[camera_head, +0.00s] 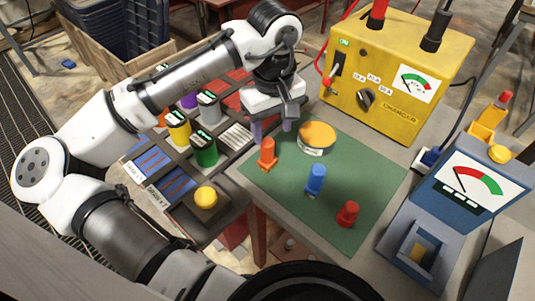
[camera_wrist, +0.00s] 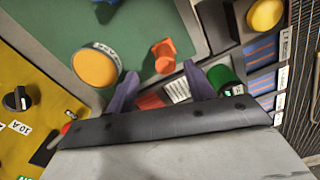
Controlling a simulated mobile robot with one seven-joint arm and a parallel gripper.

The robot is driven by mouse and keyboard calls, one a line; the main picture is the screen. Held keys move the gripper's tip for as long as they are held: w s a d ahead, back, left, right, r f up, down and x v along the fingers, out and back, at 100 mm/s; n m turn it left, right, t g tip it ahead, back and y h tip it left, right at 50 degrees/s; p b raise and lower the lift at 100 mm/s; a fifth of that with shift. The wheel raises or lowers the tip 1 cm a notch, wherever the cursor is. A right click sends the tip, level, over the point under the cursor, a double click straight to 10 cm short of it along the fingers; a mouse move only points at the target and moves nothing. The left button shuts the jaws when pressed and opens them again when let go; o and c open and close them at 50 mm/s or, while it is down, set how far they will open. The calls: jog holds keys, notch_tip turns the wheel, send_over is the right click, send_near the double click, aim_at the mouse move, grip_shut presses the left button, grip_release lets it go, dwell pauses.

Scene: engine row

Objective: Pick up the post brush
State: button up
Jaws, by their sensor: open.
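No label I can read marks the post brush, so I cannot tell which piece it is. On the green mat (camera_head: 290,190) stand a small orange piece (camera_head: 267,155), a blue piece (camera_head: 315,180), a red piece (camera_head: 347,214) and a round tin with an orange top (camera_head: 316,138). My gripper (camera_head: 272,128) is open and empty, above the mat's back left edge, close to the orange piece and left of the tin. In the wrist view my fingers (camera_wrist: 160,88) are spread, with the orange piece (camera_wrist: 164,55) beyond the gap and the tin (camera_wrist: 95,68) to the left.
A dark rack with a yellow cylinder (camera_head: 178,128), a green cylinder (camera_head: 204,150) and labelled slots stands left of the mat. A yellow button (camera_head: 205,196) is at its front. A yellow charger (camera_head: 395,75) stands behind, a blue meter (camera_head: 465,195) at right.

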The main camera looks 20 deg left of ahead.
aim_at(267, 142)
notch_tip(267, 142, down, 3)
jog(key=shift+f, duration=0.1)
jog(key=f, duration=0.2)
jog(key=a+f+p, duration=0.1)
jog(key=f, duration=0.1)
jog(key=shift+a+f, duration=0.1)
jog(key=shift+f, duration=0.15)
jog(key=shift+w+f, duration=0.1)
jog(key=shift+f, duration=0.3)
jog(key=shift+c, duration=0.3)
jog(key=c, duration=1)
jog(key=shift+r, duration=0.1)
